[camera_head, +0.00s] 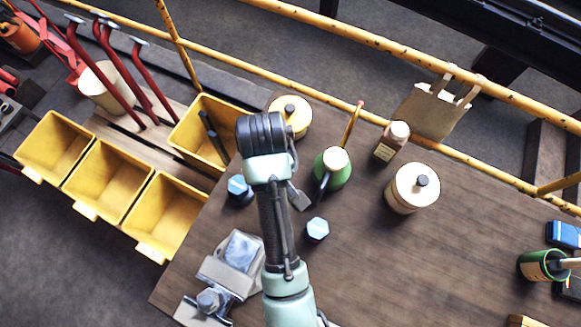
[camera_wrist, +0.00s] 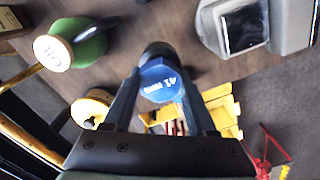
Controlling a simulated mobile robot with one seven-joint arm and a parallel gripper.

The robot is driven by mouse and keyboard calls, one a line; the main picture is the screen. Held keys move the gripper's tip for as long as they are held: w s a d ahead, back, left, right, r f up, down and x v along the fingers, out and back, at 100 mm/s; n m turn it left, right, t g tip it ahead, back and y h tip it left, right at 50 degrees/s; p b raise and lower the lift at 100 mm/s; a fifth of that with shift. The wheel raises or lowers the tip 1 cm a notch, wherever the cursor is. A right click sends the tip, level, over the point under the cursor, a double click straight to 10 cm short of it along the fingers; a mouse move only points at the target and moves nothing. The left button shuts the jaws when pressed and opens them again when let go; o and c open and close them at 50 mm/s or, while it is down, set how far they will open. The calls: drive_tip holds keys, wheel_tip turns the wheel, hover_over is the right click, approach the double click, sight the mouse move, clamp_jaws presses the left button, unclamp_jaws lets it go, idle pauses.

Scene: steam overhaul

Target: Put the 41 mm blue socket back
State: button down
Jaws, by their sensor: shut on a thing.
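The blue socket (camera_wrist: 163,84) marked "41" is between the two fingers of my gripper (camera_wrist: 160,105) in the wrist view, its blue face toward the camera and a dark body behind. My gripper is shut on it. Whether it touches the table is unclear. In the head view my arm hides the fingertips. A blue-topped dark socket (camera_head: 239,189) shows just left of the arm there; I cannot tell whether it is the held one.
A green oil can (camera_head: 332,168) stands right of the arm, with a yellow tin (camera_head: 291,117) behind. A grey vise (camera_head: 232,265) is at the near left edge. Yellow bins (camera_head: 165,215) are left of the table (camera_head: 400,260). A cream canister (camera_head: 412,188) stands right; the table's middle right is clear.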

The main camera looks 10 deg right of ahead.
wheel_tip(320, 180, down, 5)
drive_tip(key=shift+s+a+r+p, duration=0.1)
drive_tip(key=shift+s+a+p, duration=0.05)
drive_tip(key=shift+p, duration=0.3)
drive_tip(key=shift+f, duration=2.5)
drive_tip(key=shift+f, duration=0.15)
drive_tip(key=shift+c, duration=1)
unclamp_jaws()
